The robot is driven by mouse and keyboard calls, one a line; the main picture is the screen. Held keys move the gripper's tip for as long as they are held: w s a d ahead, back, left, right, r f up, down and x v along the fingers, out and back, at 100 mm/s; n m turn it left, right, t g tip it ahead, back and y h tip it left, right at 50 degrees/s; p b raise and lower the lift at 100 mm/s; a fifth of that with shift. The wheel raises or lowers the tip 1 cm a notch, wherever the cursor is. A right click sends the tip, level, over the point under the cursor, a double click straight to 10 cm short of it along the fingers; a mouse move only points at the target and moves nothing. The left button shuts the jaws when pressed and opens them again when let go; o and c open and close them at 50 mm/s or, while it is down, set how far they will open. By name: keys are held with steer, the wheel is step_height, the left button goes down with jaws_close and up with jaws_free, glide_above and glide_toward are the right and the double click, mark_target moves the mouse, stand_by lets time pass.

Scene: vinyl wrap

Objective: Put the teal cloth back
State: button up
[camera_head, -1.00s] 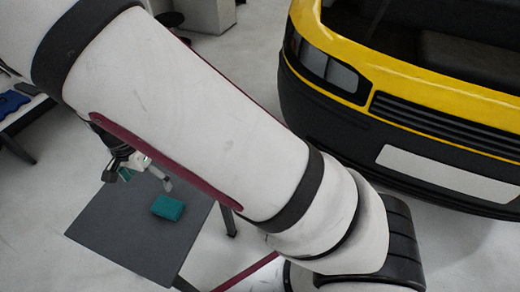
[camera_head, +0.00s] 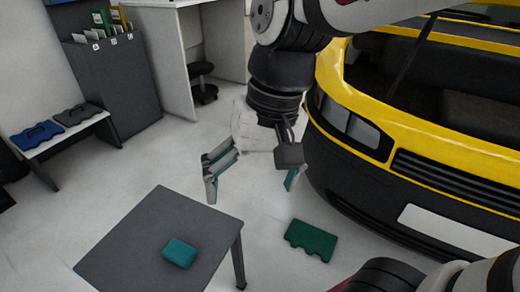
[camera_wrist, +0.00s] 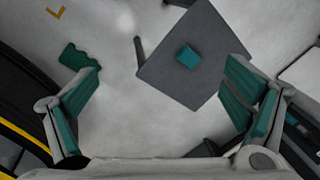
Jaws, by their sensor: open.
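The teal cloth (camera_head: 179,253) is a small folded block lying on a dark grey table (camera_head: 150,225) at the lower left of the head view. In the wrist view the cloth (camera_wrist: 187,56) lies on the tabletop (camera_wrist: 180,85), below and beyond my fingers. My gripper (camera_head: 252,180) is open and empty, raised in the air to the upper right of the table and apart from the cloth. In the wrist view my gripper (camera_wrist: 155,105) shows its two teal-padded fingers spread wide.
A yellow and black van (camera_head: 400,140) stands at the right. A green flat piece (camera_head: 311,240) lies on the floor between van and table. At the back left are a bench (camera_head: 75,132) with blue and dark cases, a file cabinet (camera_head: 110,85) and a white desk (camera_head: 195,45).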

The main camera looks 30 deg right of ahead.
steer(key=s+d+n+t+h, duration=0.1)
steer(key=s+d, duration=0.4)
steer(key=s, duration=0.5)
steer(key=shift+d+r+n+h, duration=0.15)
steer(key=shift+r+n+h, duration=0.2)
steer(key=shift+n+h, duration=0.25)
